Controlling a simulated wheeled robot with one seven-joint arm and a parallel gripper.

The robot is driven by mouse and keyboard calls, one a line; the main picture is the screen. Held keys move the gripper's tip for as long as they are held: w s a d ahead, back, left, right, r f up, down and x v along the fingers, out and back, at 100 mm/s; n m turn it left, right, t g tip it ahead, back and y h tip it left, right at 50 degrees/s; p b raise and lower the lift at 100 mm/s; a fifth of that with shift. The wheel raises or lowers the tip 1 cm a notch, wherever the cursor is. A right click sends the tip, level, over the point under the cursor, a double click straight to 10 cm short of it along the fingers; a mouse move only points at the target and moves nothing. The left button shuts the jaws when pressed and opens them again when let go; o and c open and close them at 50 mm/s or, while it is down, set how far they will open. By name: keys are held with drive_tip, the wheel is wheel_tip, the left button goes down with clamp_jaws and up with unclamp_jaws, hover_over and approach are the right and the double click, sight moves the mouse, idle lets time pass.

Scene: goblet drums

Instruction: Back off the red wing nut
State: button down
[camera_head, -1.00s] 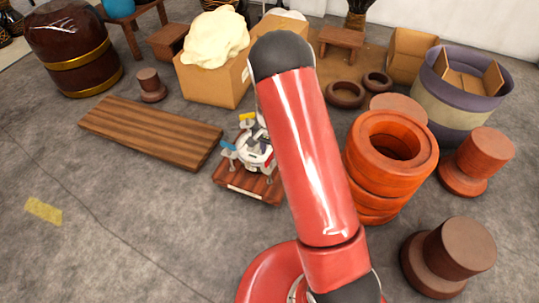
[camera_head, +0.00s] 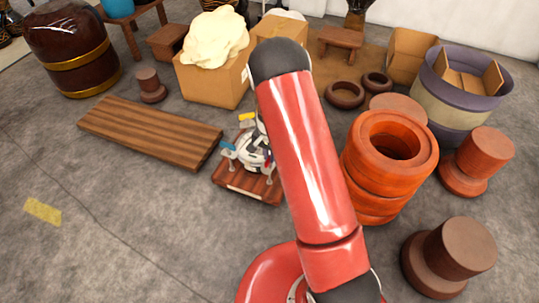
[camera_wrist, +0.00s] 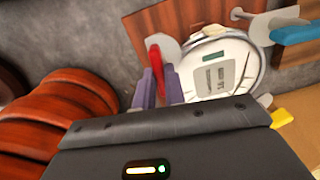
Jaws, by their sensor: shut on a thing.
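The red wing nut (camera_wrist: 156,60) stands in the wrist view at the left edge of a round white device with a small dark display (camera_wrist: 222,62). My gripper (camera_wrist: 157,84) has its two purple-grey fingers closed on either side of the red wing nut, and the nut's upper part shows beyond them. A blue wing nut (camera_wrist: 297,33) sits at upper right and a yellow one (camera_wrist: 284,118) at lower right, both apart from the fingers. In the head view the device (camera_head: 255,152) rests on a wooden board (camera_head: 247,187), and my arm hides most of the gripper.
A stack of orange rings (camera_head: 372,183) stands close to the right of my arm. A slatted wooden board (camera_head: 150,132) lies to the left. A cardboard box (camera_head: 213,82) stands behind.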

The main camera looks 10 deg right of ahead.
drive_tip(key=shift+n, duration=0.4)
drive_tip(key=n+b, duration=0.1)
drive_tip(key=n, duration=0.1)
drive_tip(key=shift+f+n, duration=0.1)
drive_tip(key=shift+n, duration=0.3)
drive_tip(key=n+b, duration=0.1)
drive_tip(key=n, duration=0.2)
drive_tip(key=shift+n, duration=0.3)
drive_tip(key=n, duration=0.6)
drive_tip(key=shift+b, duration=0.35)
drive_tip(key=n+p, duration=0.1)
drive_tip(key=n, duration=0.5)
drive_tip(key=shift+n, duration=0.4)
drive_tip(key=n+p, duration=0.2)
drive_tip(key=n, duration=0.4)
drive_tip(key=shift+n, duration=0.3)
